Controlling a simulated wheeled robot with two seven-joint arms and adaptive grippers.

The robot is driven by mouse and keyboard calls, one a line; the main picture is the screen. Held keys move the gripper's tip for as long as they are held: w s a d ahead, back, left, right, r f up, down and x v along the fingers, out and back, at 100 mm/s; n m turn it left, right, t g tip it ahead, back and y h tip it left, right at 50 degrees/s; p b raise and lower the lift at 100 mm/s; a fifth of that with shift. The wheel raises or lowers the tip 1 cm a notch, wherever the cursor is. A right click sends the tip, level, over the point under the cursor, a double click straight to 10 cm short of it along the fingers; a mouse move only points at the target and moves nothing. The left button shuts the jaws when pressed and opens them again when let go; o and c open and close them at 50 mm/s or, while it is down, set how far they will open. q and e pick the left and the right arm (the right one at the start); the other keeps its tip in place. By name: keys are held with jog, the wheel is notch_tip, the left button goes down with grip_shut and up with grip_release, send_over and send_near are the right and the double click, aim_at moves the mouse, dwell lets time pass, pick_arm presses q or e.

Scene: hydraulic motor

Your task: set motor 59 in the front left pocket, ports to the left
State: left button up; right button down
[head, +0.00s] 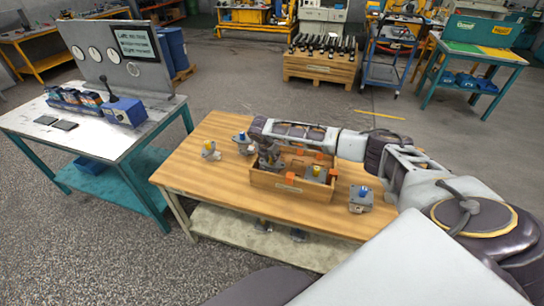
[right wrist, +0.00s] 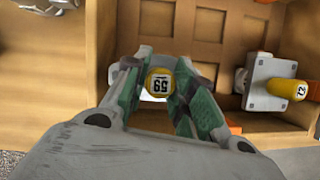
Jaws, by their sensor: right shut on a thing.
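Motor 59 (right wrist: 160,84), with a yellow cap, is between the green fingers of my right gripper (right wrist: 158,88) in the right wrist view. The gripper is shut on it. In the head view my right gripper (head: 268,160) reaches down at the left front of the wooden crate (head: 305,194). The crate (right wrist: 222,38) has several pockets. The motor is over or in the front left pocket; I cannot tell how deep it sits. Its ports are hidden by the fingers. My left gripper is not in view.
Motor 72 (right wrist: 285,88), yellow-capped, sits in the front right pocket. A blue-capped motor (head: 360,199) stands right of the crate. Two more motors, one blue-capped (head: 243,144) and one pale (head: 210,151), stand left of it. The wooden table (head: 210,185) is clear at the front left.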

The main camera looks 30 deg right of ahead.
jog(key=shift+f, duration=0.6)
dwell(1.4)
jog(key=c, duration=1.1)
grip_release()
jog(key=shift+c, duration=0.2)
jog(key=shift+o, duration=0.2)
jog(key=shift+f, duration=0.15)
jog(key=v, duration=1.2)
jog(key=shift+a, duration=0.1)
